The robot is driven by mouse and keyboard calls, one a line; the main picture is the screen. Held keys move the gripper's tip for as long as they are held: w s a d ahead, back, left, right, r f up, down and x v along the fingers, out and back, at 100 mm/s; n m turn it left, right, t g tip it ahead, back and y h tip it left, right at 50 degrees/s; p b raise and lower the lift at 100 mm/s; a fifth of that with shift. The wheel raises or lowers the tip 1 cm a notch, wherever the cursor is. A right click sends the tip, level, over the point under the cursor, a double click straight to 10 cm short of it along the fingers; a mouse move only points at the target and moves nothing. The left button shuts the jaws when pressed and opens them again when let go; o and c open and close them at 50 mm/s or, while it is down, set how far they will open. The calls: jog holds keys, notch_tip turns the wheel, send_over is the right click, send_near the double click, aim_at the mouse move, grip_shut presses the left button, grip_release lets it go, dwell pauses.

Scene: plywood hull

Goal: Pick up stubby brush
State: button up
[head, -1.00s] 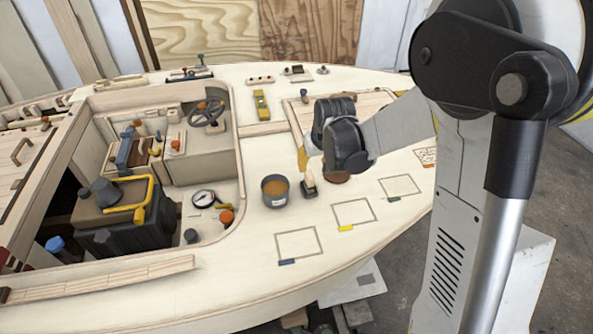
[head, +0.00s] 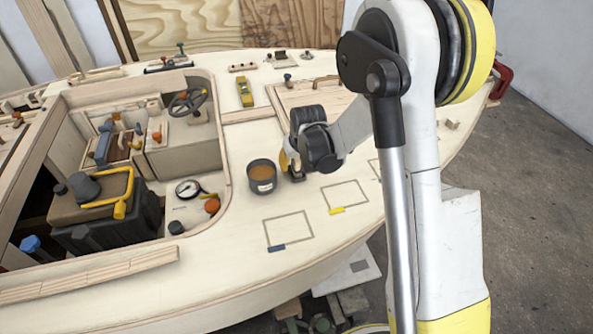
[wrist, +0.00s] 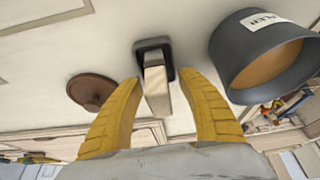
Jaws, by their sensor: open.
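The stubby brush, with a pale wooden handle (wrist: 157,88) and a dark block-like end, shows in the wrist view between my fingers. The handle points toward my gripper and the dark end is against the deck. In the head view only the dark end of the brush (head: 297,177) shows, the rest hidden by my gripper (head: 289,162). In the wrist view my gripper (wrist: 160,108) is open, with one yellow finger on each side of the handle and visible gaps; neither finger appears to touch it.
A dark grey pot (head: 262,180) with amber contents stands close beside the brush; it also shows near the right finger in the wrist view (wrist: 237,62). A brown disc (wrist: 92,90) lies near the left finger. An open cockpit (head: 228,150) lies left. Outlined deck rectangles (head: 288,232) are empty.

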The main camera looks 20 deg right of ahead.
jog(key=shift+r, duration=0.1)
jog(key=shift+c, duration=0.4)
grip_shut()
jog(key=shift+r, duration=0.1)
jog(key=shift+r, duration=0.25)
notch_tip(320, 180, up, 4)
jog(key=p, duration=0.2)
jog(key=shift+p, duration=0.3)
jog(key=s+d+r+p, duration=0.3)
jog(key=d+r, duration=0.3)
jog(key=d, duration=0.5)
jog(key=shift+s+r, duration=0.15)
jog(key=shift+s, duration=0.5)
